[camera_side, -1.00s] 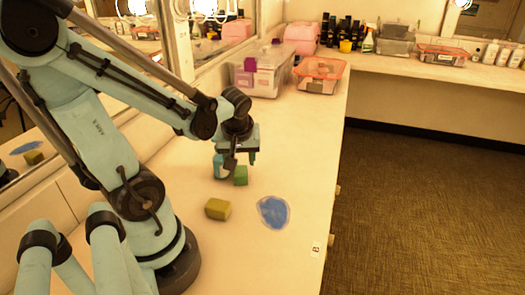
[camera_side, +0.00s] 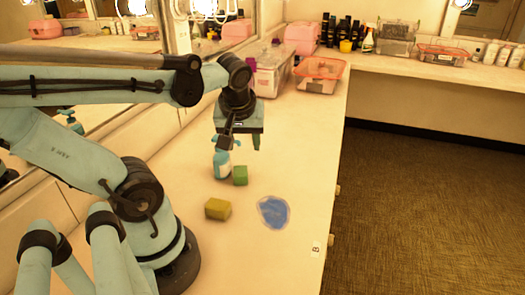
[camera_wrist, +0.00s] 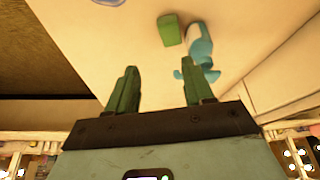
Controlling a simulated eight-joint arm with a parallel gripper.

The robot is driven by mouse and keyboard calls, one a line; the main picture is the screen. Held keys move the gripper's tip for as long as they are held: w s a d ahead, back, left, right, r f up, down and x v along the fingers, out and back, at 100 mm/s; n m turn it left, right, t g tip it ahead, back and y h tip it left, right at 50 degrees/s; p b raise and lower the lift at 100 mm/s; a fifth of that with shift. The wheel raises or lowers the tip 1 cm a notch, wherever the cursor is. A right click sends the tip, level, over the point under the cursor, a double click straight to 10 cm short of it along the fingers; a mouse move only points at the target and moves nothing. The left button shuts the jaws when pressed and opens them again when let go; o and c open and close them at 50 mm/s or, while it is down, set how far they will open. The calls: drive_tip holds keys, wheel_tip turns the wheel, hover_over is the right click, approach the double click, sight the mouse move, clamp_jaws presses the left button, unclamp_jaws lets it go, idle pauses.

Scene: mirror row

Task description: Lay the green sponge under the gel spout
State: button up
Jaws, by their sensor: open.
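The green sponge (camera_side: 240,176) lies on the white counter, close beside the right of the gel bottle (camera_side: 221,165), a pale bottle with a teal pump top. In the wrist view the sponge (camera_wrist: 169,30) is left of the bottle (camera_wrist: 200,45), and the pump head shows below it, near my right finger. I cannot tell whether the sponge is directly below the spout tip. My gripper (camera_side: 240,143) is above the sponge, pointing down, apart from it. In the wrist view its fingers (camera_wrist: 160,78) are spread with nothing between them.
A yellow-olive sponge (camera_side: 217,209) and a blue cloth (camera_side: 274,212) lie nearer on the counter. Clear boxes (camera_side: 270,72) and an orange-rimmed tub (camera_side: 319,75) stand at the back. The mirror wall is on the left; the counter's edge (camera_side: 331,190) is on the right.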

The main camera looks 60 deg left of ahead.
drive_tip(key=w+d+m+t+h, duration=0.4)
drive_tip(key=w+d+m, duration=0.1)
drive_tip(key=d+m, duration=0.6)
drive_tip(key=shift+w+m+t, duration=0.2)
drive_tip(key=shift+m+t, duration=0.2)
drive_tip(key=shift+m, duration=0.2)
